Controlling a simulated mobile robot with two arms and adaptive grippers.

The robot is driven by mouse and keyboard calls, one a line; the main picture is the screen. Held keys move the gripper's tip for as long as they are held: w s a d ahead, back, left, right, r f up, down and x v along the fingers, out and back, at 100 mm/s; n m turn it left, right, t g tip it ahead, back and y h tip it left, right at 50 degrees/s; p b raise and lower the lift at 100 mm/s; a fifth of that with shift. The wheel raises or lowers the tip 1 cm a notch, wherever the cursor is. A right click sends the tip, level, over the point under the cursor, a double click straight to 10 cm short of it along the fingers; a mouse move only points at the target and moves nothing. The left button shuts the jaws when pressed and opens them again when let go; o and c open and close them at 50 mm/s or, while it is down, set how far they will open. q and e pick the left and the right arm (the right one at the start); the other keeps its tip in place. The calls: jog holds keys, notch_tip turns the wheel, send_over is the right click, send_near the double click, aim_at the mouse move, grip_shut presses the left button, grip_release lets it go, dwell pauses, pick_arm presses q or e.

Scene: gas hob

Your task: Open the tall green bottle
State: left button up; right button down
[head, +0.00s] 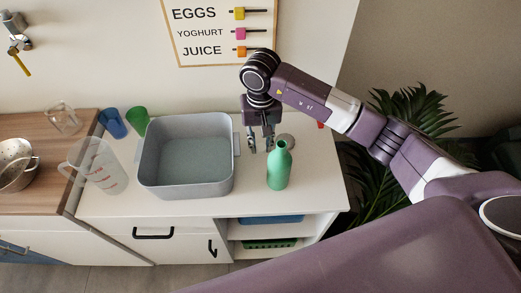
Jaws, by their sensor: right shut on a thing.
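The tall green bottle (279,169) stands upright on the white counter, right of the grey basin. Its narrow neck points up, and its top looks dark; no cap can be made out on it. My right gripper (261,147) points down just left of the bottle's neck, apart from the body as far as I can see. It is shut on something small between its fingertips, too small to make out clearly. My left gripper is out of view.
A grey basin (144,165) stands left of the bottle. A grey disc (289,137) lies behind the bottle. A clear measuring jug (98,168), a blue cup (112,123) and a green cup (138,119) stand further left. The counter's right edge is near the bottle; a plant (365,190) is beyond.

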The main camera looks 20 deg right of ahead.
aim_at(261, 159)
notch_tip(261, 159, down, 4)
jog(key=shift+f+p, duration=0.25)
jog(key=shift+p, duration=0.2)
jog(key=shift+f, duration=0.25)
jog(key=shift+f, duration=0.1)
jog(key=shift+w+f+b, duration=0.1)
jog(key=shift+b, duration=0.2)
jog(key=c, duration=1.7)
grip_release()
